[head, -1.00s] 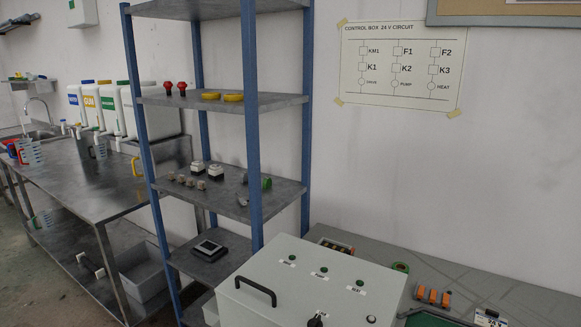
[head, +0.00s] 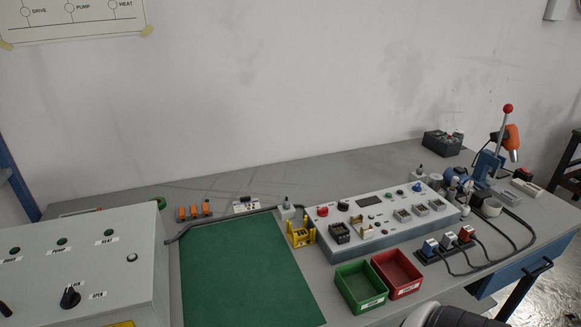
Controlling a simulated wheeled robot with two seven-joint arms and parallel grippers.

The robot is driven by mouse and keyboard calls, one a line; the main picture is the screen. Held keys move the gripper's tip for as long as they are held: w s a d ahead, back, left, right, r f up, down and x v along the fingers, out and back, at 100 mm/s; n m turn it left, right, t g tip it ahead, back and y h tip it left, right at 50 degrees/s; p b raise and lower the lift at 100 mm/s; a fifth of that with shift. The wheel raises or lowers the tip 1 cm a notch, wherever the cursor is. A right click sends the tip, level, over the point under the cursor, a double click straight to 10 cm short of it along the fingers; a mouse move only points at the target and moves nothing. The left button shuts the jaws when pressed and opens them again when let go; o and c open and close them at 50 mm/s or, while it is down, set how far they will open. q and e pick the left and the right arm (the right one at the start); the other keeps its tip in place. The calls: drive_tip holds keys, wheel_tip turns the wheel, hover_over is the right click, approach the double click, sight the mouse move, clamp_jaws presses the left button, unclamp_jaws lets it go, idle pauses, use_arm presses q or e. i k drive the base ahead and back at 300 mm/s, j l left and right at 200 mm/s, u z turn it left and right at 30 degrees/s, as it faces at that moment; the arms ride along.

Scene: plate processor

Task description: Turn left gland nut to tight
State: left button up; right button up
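I cannot make out a left gland nut for certain in the head view. The grey control box (head: 85,262) stands at the left of the bench, with several green lamps and a black knob (head: 70,297) on its top face. A long grey panel unit (head: 385,222) with buttons and small sockets lies at the middle right. Neither gripper shows. A rounded white and dark part at the bottom edge, right of centre, looks like a piece of my arm.
A green mat (head: 245,270) lies bare beside the control box. A green bin (head: 360,287) and a red bin (head: 398,273) stand in front of the panel unit. Cables, plugs and a blue lever press (head: 487,165) crowd the right. The rear bench strip is mostly clear.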

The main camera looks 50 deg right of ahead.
sight(286, 205)
drive_tip(key=z, duration=0.5)
drive_tip(key=l+z, duration=0.1)
drive_tip(key=z, duration=0.35)
drive_tip(key=i+z, duration=0.1)
drive_tip(key=z, duration=0.4)
drive_tip(key=l+u, duration=0.6)
